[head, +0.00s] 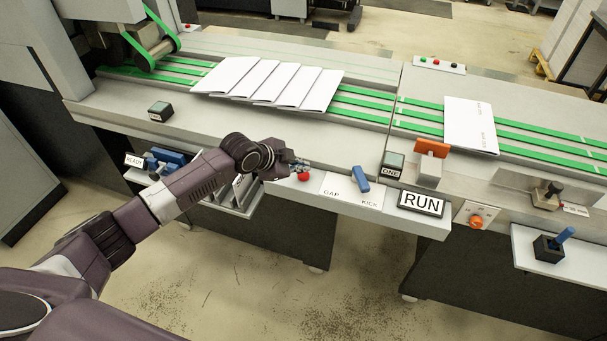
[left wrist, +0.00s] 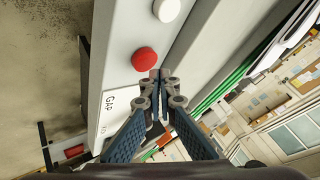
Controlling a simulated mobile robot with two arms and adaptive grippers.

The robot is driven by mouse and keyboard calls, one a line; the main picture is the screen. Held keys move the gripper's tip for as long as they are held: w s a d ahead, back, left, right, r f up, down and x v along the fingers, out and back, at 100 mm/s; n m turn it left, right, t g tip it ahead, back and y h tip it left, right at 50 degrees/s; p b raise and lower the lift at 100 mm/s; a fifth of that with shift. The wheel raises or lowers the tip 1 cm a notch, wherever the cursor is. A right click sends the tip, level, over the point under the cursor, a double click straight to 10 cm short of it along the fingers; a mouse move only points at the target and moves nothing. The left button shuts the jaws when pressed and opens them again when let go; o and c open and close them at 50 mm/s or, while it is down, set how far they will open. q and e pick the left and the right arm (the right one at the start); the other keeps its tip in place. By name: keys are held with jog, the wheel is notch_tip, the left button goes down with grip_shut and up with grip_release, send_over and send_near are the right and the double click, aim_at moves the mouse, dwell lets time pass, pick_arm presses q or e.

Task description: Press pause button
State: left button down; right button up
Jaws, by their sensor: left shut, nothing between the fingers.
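A red round button (head: 303,177) sits on the light grey ledge at the front of the machine. It also shows large in the left wrist view (left wrist: 144,60), with a white round button (left wrist: 167,9) beyond it. I see no label marking either as pause. My left gripper (head: 300,165) is shut and empty, its fingertips close beside the red button. In the left wrist view the closed tips (left wrist: 160,74) lie just below and right of the red button. I cannot tell whether they touch it. My right gripper is not in view.
A RUN sign (head: 421,203) and a blue GAP/KICK lever (head: 361,179) stand right of the red button. An orange-topped block (head: 432,148) is further right. Folded white booklets (head: 270,82) lie on green belts behind. A READY sign (head: 135,160) is at left.

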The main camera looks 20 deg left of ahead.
aim_at(302, 176)
pick_arm(q)
jog(key=shift+f, duration=0.4)
jog(key=shift+f+b, duration=0.5)
jog(key=shift+f, duration=0.15)
dwell(0.8)
jog(key=shift+s, duration=0.1)
jog(key=shift+r+p, duration=0.85)
jog(key=shift+r, duration=0.15)
jog(key=shift+r, duration=0.1)
notch_tip(302, 176, up, 5)
jog(key=p, duration=0.4)
dwell(0.5)
